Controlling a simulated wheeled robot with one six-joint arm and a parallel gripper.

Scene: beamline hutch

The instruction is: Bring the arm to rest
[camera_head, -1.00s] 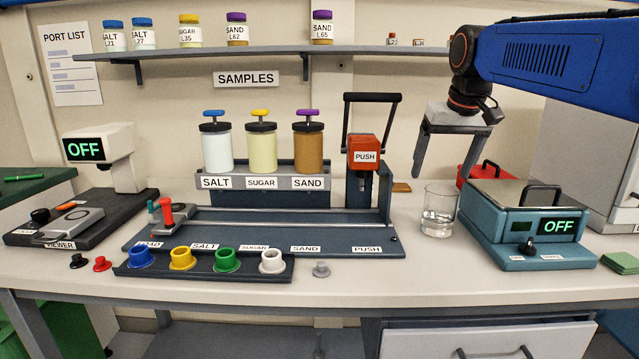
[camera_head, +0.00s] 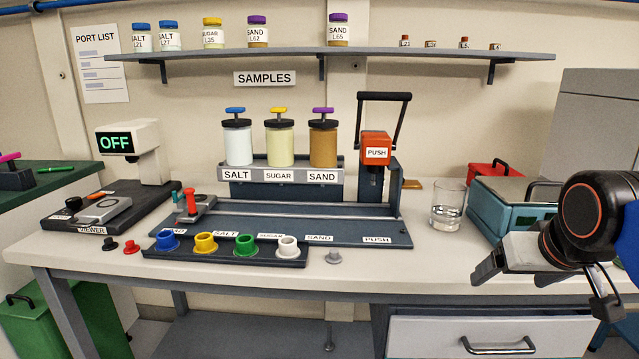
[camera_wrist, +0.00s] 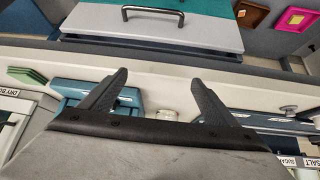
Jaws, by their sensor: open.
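My gripper (camera_head: 487,268) is at the right of the head view, low in front of the teal hot-plate-like box (camera_head: 490,215) and above the bench's front edge. Its grey fingers point left in that view. The black wrist joint covers much of the box. In the wrist view my gripper (camera_wrist: 158,76) has its two dark fingers spread apart with nothing between them. The bench top (camera_wrist: 210,88) and a drawer front (camera_wrist: 150,28) lie beyond the fingertips.
A beaker (camera_head: 447,207) with clear liquid stands left of the box. The dispenser rack (camera_head: 235,176), its push lever and a tray of coloured cups (camera_head: 290,262) occupy the middle. Below, a drawer (camera_head: 490,335) fronts the bench. Green pads (camera_wrist: 27,75) show in the wrist view.

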